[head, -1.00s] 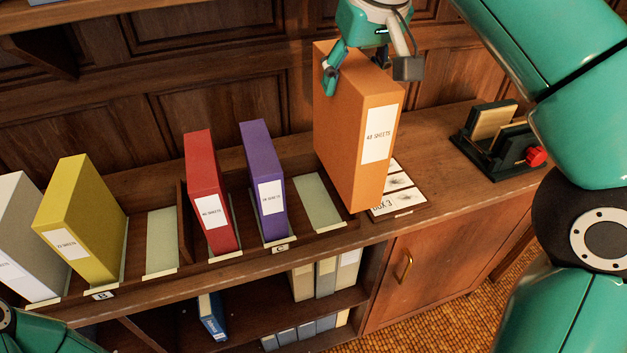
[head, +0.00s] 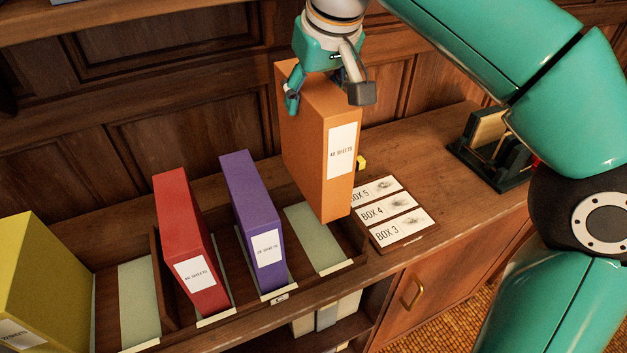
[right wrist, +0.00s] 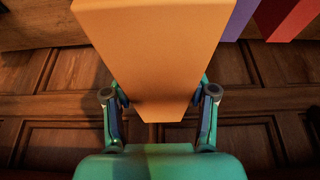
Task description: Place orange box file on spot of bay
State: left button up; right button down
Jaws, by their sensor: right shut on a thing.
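The orange box file (head: 305,150) with a white "sheets" label is upright in the head view. My right gripper (head: 328,92) is shut on its top end and holds it. It fills the middle of the right wrist view (right wrist: 150,50), between the two fingers (right wrist: 160,108). Its lower end is over or just behind the right-hand green spot (head: 320,240) of the bay marked C; I cannot tell whether it touches. A purple box file (head: 252,210) and a red box file (head: 183,225) stand to the left in that bay. My left gripper is not in view.
A yellow box file (head: 45,285) stands at far left beside another bare green spot (head: 138,305). A card board reading BOX 3, 4, 5 (head: 408,239) lies right of the bay. A dark rack (head: 487,167) stands at the right. Wood panelling rises behind.

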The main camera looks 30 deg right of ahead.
aim_at(313, 141)
notch_tip(313, 141, down, 15)
jog(key=shift+r+b, duration=0.2)
jog(key=shift+b, duration=1)
jog(key=shift+f, duration=0.1)
jog(key=shift+c, duration=1.7)
grip_release()
jog(key=p+v, duration=0.1)
jog(key=v, duration=1.1)
